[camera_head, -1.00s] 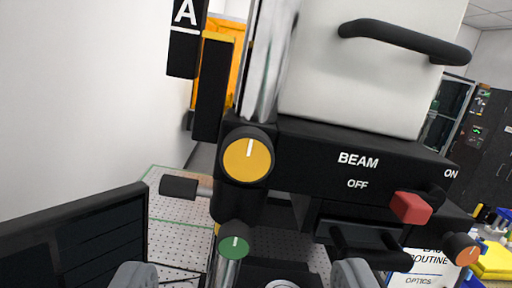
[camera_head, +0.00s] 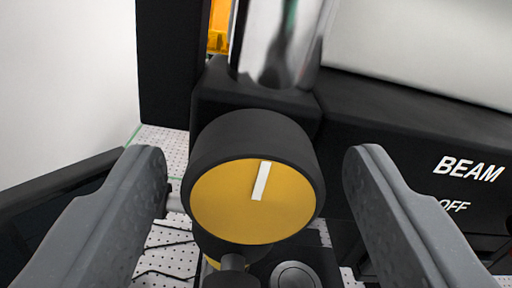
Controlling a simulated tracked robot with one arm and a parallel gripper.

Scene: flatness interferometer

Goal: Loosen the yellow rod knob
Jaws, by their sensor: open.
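The yellow rod knob (camera_head: 235,205) has a black rim and a yellow face with a white mark that points up and slightly right. It sits on the black clamp block at the foot of the shiny rod (camera_head: 281,42). My gripper (camera_head: 258,170) is open. Its two grey fingers stand to the left and right of the knob, with a gap on each side. Neither finger appears to touch it. The knob's back and shaft are hidden.
The black housing marked BEAM and OFF (camera_head: 420,150) lies right of and behind the right finger. A dark panel (camera_head: 60,205) is at lower left. Below the knob are a dark post (camera_head: 234,264), a round button (camera_head: 295,276) and the perforated table (camera_head: 168,262).

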